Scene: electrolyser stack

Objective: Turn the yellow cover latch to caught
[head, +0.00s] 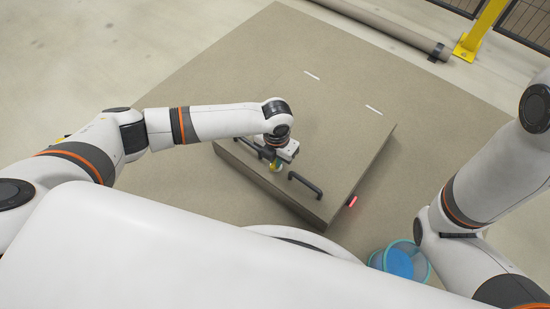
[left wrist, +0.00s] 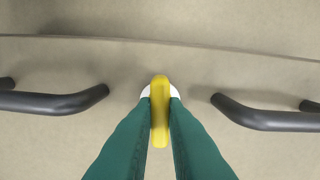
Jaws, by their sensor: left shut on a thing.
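The yellow cover latch (left wrist: 160,112) stands upright in the middle of the left wrist view, between two dark handles. My left gripper (left wrist: 160,122) has green fingers with pale tips, one on each side of the latch, shut on it. In the head view my left gripper (head: 276,166) is at the front edge of the box-like cover (head: 335,135), and the latch is mostly hidden by it. My right gripper is out of view; only part of that arm shows at the right.
A dark handle (head: 305,185) stands right of the left gripper, and another (head: 248,150) is partly hidden to its left. A small red piece (head: 352,201) is on the cover's right side. A blue bin (head: 402,262) stands near my right arm. A roll (head: 385,27) lies at the back.

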